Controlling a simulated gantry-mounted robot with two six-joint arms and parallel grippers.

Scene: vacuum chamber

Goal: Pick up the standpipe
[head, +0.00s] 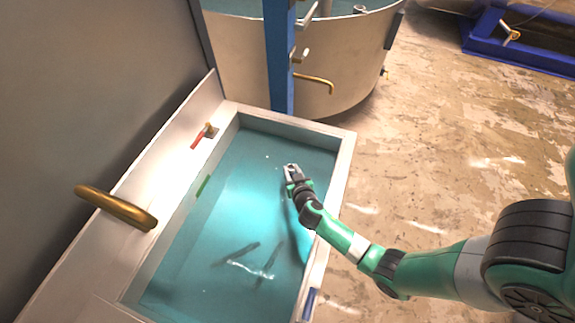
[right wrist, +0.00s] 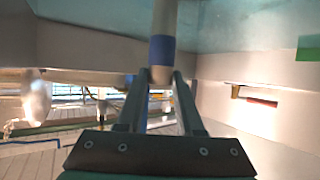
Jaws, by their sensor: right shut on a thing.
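My right gripper (head: 292,174) is over the far right part of a rectangular tank of blue-green water (head: 225,190). In the right wrist view its two fingers (right wrist: 160,78) are shut on the end of a pale pipe with a blue band, which I take to be the standpipe (right wrist: 163,48). The pipe runs from the fingertips to the top edge of that view, so its other end is hidden. In the head view I cannot make the pipe out apart from the gripper. My left gripper is not in view.
The tank has a pale rim (head: 345,165). A red-handled valve (head: 200,137) and a thick brass pipe (head: 115,207) are on its left side. A blue post (head: 280,60) and a round tank (head: 235,50) stand behind. Dark elongated shapes (head: 240,254) show in the water.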

